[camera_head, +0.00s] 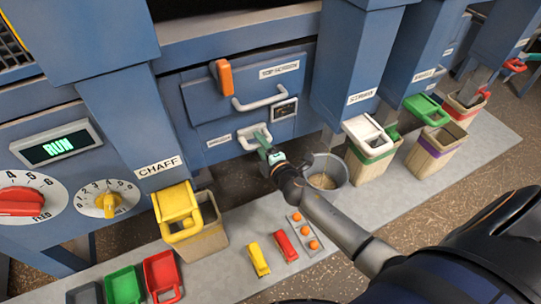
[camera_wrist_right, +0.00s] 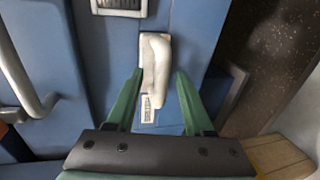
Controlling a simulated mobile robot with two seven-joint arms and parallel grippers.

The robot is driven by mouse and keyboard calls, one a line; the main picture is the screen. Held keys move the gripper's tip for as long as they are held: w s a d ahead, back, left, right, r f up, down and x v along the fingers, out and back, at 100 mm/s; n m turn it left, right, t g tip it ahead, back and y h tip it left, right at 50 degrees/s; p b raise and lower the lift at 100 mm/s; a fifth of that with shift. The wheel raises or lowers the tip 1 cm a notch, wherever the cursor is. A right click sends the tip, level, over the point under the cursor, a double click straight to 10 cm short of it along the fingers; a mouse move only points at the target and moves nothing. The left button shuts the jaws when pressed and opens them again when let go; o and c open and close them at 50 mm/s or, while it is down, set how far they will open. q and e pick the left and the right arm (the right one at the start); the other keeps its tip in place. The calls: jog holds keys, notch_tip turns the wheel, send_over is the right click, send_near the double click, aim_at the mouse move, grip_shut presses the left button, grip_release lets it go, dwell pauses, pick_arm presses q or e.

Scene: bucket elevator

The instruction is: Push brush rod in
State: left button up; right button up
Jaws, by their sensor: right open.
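The brush rod's white handle (camera_head: 247,141) appears to be the pale grip on a small plate low on the blue machine front. The small label beside it is too small to read. In the right wrist view the handle (camera_wrist_right: 155,66) stands upright on its plate. My right gripper (camera_head: 264,143) is at this handle and partly covers it. In the right wrist view its two green fingers (camera_wrist_right: 159,73) are open, one on each side of the handle. I cannot tell whether either finger touches it. My left gripper is not in view.
Above is a drawer front with a white bar handle (camera_head: 262,102) and an orange lever (camera_head: 224,77). A metal bucket (camera_head: 338,168) stands on the floor slab right of my gripper. A yellow-topped chaff bin (camera_head: 203,237) stands left. Small yellow and red items lie in front.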

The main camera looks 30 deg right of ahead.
jog(key=v, duration=1.1)
jog(key=shift+r, duration=0.1)
jog(key=s+a+f+m+g+y+p, duration=0.1)
jog(key=s+a+f+m+g, duration=0.2)
jog(key=s+m, duration=0.4)
jog(key=s+a+f+m+g+y+p, duration=0.2)
jog(key=s+a+f+m, duration=0.3)
jog(key=s+m, duration=0.3)
jog(key=shift+s+a+f+g, duration=0.4)
jog(key=shift+s+f+g, duration=0.35)
jog(key=shift+s, duration=0.2)
